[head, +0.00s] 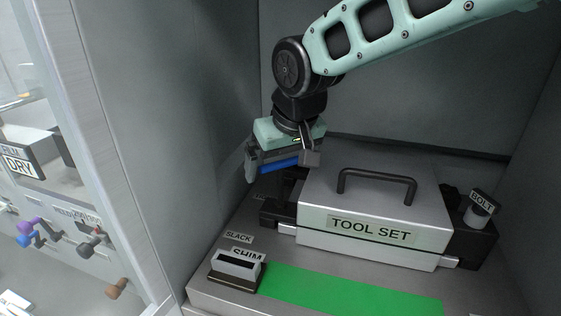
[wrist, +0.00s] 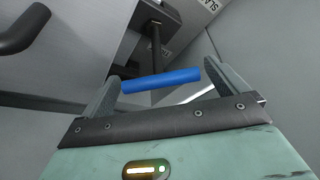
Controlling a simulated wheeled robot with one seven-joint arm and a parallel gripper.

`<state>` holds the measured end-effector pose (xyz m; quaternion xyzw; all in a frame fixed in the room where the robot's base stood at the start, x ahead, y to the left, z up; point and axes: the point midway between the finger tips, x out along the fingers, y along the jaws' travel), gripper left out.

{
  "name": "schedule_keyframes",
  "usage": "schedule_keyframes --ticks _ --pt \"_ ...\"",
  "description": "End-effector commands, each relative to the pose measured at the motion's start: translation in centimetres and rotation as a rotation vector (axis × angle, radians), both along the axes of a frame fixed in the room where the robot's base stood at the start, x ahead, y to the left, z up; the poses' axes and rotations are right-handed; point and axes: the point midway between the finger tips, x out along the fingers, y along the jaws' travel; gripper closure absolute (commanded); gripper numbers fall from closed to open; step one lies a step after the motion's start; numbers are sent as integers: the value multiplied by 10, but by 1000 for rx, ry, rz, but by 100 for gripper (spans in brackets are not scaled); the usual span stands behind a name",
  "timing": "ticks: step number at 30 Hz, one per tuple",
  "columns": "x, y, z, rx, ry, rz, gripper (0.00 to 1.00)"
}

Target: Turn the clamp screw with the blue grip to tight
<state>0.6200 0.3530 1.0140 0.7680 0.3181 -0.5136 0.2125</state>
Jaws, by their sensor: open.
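The blue grip (head: 279,163) is a short bar on the clamp screw at the left end of the tool set case (head: 322,235). In the wrist view the blue grip (wrist: 160,80) lies crosswise between my two fingers, its ends close to them. A dark screw stem (wrist: 155,38) runs from the grip towards a dark clamp part. My gripper (head: 283,158) is open, with its fingers on either side of the grip; I cannot tell whether either touches it. The gripper hides part of the screw in the head view. A SLACK label (head: 238,238) lies on the surface below.
The case has a raised dark handle (head: 377,178). A bolt with its label (head: 481,206) stands at the right. A SHIM holder (head: 236,267) and a green strip (head: 345,290) are in front. A grey wall (head: 165,130) stands close on the left.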

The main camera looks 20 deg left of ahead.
Motion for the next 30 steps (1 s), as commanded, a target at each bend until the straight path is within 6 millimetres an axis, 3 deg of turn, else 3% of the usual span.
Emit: schedule_keyframes --ticks 5,10,11,22,30 --pt "0 0 0 1 -1 0 2" --pt "0 0 0 1 -1 0 44" --pt "0 0 0 1 -1 0 47" --pt "-1 1 1 -1 -1 -43 46" --pt "-1 2 1 0 -3 -214 46"
